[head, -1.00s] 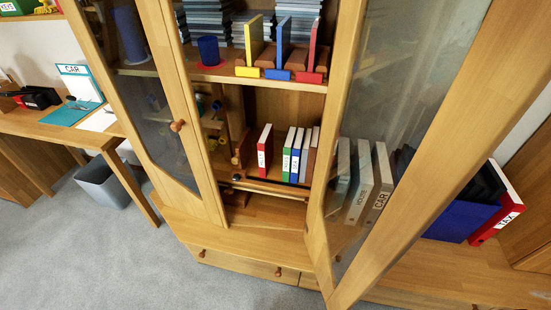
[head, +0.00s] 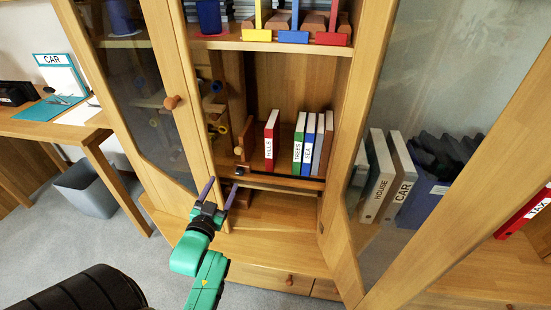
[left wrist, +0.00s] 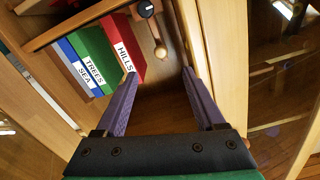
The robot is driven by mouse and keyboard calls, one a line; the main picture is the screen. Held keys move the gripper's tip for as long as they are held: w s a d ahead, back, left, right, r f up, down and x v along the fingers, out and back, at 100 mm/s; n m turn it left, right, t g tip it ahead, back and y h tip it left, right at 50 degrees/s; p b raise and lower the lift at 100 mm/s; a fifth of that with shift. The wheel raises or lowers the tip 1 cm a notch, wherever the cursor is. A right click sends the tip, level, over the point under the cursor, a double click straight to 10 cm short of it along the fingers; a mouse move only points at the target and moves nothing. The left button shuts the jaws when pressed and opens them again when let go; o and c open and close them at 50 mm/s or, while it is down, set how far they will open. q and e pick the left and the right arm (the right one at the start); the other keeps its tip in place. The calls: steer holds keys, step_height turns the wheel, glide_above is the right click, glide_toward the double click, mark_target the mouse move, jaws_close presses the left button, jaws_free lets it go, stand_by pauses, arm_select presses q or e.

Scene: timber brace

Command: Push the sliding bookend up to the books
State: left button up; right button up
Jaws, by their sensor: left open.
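The sliding bookend (head: 247,140) is a wooden upright with a round knob, at the left end of the middle shelf. Its knob also shows in the left wrist view (left wrist: 160,51). The red HILLS book (head: 271,140) stands just right of it. After a gap come the green TREES book (head: 298,145), the blue SEA book (head: 308,147) and others. The HILLS book shows in the left wrist view (left wrist: 124,45) too. My left gripper (head: 220,191) is open and empty, in front of and below the bookend, apart from it. My right gripper is not in view.
A black rail (head: 285,179) runs along the shelf front. The left glass door (head: 140,90) stands close to my left arm; the right door (head: 410,130) is swung open. The shelf above (head: 260,42) holds coloured blocks. A grey bin (head: 85,188) stands at left.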

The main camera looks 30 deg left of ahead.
mark_target(238, 153)
arm_select(q)
steer(key=x, duration=0.9)
steer(key=r+b+x, duration=0.1)
steer(key=x, duration=0.4)
steer(key=shift+w+r, duration=0.1)
steer(key=shift+w, duration=0.25)
jaws_close()
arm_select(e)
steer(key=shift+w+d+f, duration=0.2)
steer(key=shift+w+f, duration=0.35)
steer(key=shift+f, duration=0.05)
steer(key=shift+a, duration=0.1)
